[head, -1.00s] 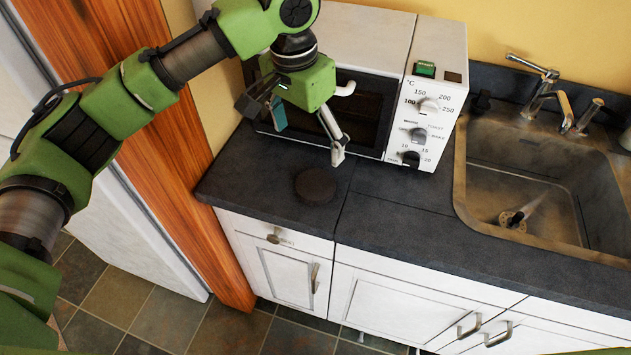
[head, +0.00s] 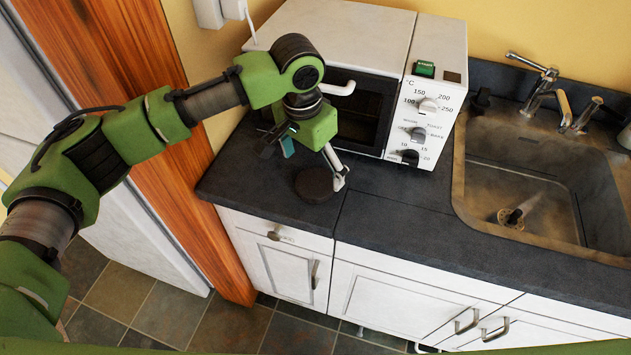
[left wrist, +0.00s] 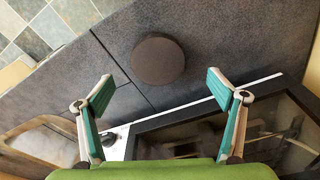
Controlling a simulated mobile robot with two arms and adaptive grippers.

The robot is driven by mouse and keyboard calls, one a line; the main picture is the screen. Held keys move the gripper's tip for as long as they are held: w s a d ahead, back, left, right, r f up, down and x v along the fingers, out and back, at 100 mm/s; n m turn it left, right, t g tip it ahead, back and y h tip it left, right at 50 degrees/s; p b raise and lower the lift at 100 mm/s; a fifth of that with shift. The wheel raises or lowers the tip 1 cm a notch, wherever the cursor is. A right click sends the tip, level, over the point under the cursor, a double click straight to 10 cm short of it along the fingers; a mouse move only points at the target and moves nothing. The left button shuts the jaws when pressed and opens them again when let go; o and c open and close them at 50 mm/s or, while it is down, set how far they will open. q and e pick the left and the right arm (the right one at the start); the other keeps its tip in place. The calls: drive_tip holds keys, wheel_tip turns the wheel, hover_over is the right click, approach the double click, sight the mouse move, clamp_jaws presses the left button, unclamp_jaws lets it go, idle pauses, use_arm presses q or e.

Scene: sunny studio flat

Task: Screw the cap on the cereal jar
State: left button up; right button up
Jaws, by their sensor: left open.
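A dark brown round disc, apparently the cap (head: 313,186), lies flat on the dark countertop near its front edge. It also shows in the left wrist view (left wrist: 158,61), whole and unobstructed. My left gripper (head: 304,168) is open and empty, close above and behind the cap in the head view. In the left wrist view its teal-padded fingers (left wrist: 158,84) are spread wide, with the cap beyond the tips and roughly centred between them. No cereal jar is visible in either view. My right gripper is not in view.
A white toaster oven (head: 435,108) stands on the countertop (head: 390,215) right behind my left gripper. A sink (head: 535,160) with a tap (head: 541,92) is at the right. A wooden post (head: 165,130) stands left of the counter.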

sight(315, 182)
use_arm(q)
drive_tip(key=f, duration=0.1)
drive_tip(key=f+p, duration=0.1)
drive_tip(key=f, duration=0.3)
drive_tip(key=shift+d, duration=0.25)
drive_tip(key=shift+r, duration=0.1)
drive_tip(key=c, duration=0.9)
